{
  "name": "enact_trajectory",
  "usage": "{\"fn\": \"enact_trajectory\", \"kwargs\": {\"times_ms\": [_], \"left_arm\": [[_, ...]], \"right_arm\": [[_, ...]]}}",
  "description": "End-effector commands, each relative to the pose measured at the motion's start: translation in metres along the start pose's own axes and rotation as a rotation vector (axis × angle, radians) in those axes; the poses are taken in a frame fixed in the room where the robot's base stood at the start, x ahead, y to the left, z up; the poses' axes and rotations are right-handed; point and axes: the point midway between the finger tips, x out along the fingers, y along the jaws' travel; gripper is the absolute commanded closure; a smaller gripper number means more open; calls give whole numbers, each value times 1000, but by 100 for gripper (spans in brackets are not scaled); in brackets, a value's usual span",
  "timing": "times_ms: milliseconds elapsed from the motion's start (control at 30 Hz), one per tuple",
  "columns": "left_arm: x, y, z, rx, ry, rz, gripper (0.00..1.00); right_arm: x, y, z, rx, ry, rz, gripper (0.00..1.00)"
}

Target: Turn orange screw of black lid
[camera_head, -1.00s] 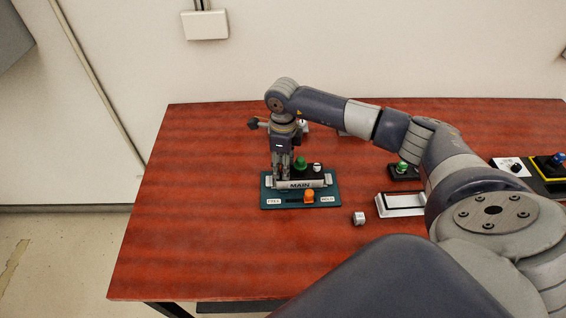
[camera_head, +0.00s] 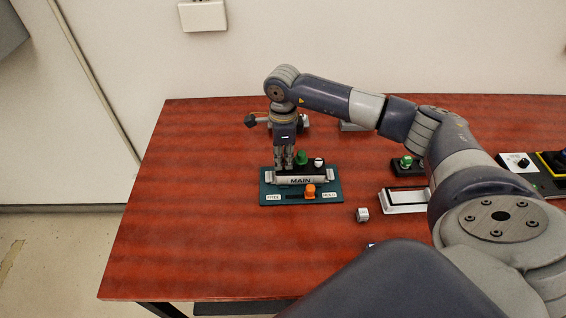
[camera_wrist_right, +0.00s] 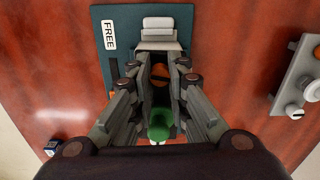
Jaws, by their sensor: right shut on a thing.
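The orange screw (camera_wrist_right: 159,76) shows in the right wrist view, a round head with a dark slot, between my right gripper's fingers. My right gripper (camera_wrist_right: 160,68) is shut on it, with one finger on each side. In the head view my right gripper (camera_head: 285,166) points down at the left end of the black lid (camera_head: 308,169), and its fingers hide the screw. The lid also carries a green knob (camera_head: 301,157) and a white knob (camera_head: 319,162). It sits behind the MAIN label on a teal base (camera_head: 268,199). My left gripper is not in view.
An orange slider (camera_head: 309,190) stands near HOLD on the base's front. A small white cube (camera_head: 362,214) and a white tray (camera_head: 404,207) lie to the right. A green-knobbed black box (camera_head: 405,164) stands behind the tray. The table's left side is clear.

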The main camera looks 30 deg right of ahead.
Motion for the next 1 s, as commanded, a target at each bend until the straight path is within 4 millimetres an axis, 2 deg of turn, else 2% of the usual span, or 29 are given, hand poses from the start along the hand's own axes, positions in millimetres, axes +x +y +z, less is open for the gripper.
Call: {"fn": "enact_trajectory", "kwargs": {"times_ms": [33,300,900,933,1000], "left_arm": [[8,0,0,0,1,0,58],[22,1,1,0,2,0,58],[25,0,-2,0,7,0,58],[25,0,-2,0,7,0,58],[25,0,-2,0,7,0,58]], "right_arm": [[3,0,0,-31,0,-2,100],[2,0,0,-161,-1,-1,100],[-1,0,0,-210,0,0,100],[-1,0,0,-210,0,0,80],[-1,0,0,-209,0,0,64]]}}
